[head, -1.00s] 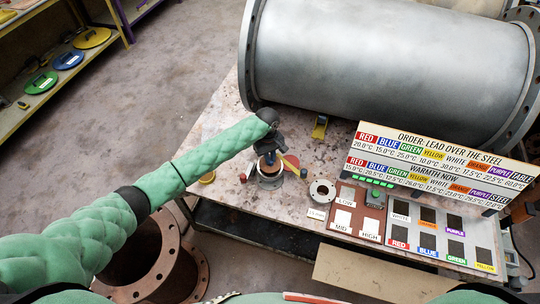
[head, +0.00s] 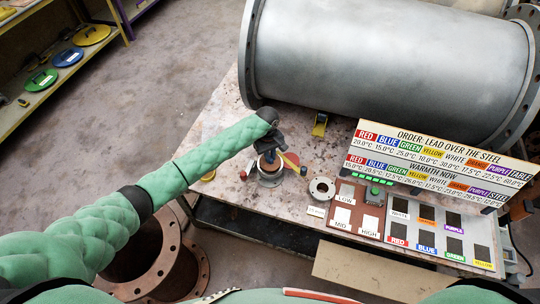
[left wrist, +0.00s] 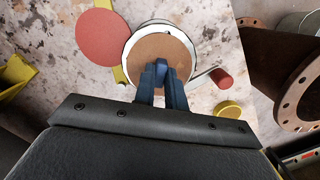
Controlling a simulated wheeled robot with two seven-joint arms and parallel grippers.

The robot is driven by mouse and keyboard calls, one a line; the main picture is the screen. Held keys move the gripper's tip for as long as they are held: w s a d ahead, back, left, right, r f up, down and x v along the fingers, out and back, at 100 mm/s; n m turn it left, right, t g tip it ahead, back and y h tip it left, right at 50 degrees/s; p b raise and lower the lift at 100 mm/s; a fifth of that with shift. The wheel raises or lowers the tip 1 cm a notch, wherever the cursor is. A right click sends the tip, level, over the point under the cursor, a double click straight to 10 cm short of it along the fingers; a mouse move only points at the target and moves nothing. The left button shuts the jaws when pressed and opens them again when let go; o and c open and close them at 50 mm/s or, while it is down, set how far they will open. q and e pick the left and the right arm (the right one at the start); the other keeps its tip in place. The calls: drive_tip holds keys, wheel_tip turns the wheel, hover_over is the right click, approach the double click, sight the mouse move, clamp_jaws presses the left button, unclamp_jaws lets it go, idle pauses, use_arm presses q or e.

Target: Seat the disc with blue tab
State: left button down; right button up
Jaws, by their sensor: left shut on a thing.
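My left gripper (head: 269,155) points down over a round metal holder (head: 270,180) on the workbench. In the left wrist view its blue fingers (left wrist: 161,82) are shut on the blue tab (left wrist: 161,66) of a brown disc (left wrist: 155,47). The disc lies within the outline of the holder's pale rim (left wrist: 129,52). I cannot tell whether it rests fully in the holder or is just above it. My right gripper is not in view.
A red disc (left wrist: 101,37) lies beside the holder, near a yellow strip (head: 291,159). A flanged ring (head: 321,189), colour-labelled panel (head: 427,241) and order sign (head: 440,160) stand to the right. A large steel pipe (head: 385,65) lies behind. A brown flanged pipe (head: 165,260) stands below the bench's left side.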

use_arm(q)
drive_tip(key=shift+f, duration=0.3)
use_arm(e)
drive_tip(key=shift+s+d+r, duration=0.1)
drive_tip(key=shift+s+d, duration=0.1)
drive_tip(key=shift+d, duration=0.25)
